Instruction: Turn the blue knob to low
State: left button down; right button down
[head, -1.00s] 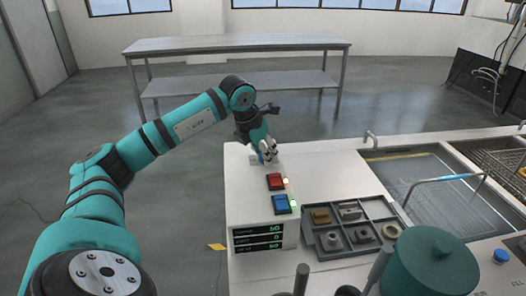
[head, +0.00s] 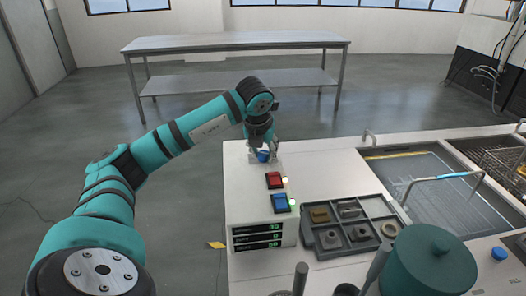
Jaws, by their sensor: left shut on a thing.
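A small blue knob (head: 263,156) sits at the far end of the white control box (head: 240,200), on a pale base. My left gripper (head: 263,153) points down over it, shut on the knob, and its fingers hide part of it. The direction the knob points cannot be made out. Another blue knob (head: 499,255) stands on the front panel at the far right, with no gripper near it. My right gripper is not identifiable in this view.
A red switch (head: 275,180) and a blue switch (head: 281,203) lie nearer on the box, above green number displays (head: 258,236). A compartment tray (head: 329,231) with metal parts, a teal lidded pot (head: 432,262) and a water tank (head: 420,180) stand to the right.

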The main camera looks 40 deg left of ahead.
dwell(0.3)
pick_arm(q)
jog(key=c, duration=0.9)
grip_release()
jog(key=shift+c, duration=0.2)
jog(key=v, duration=1.2)
jog(key=shift+w, duration=0.1)
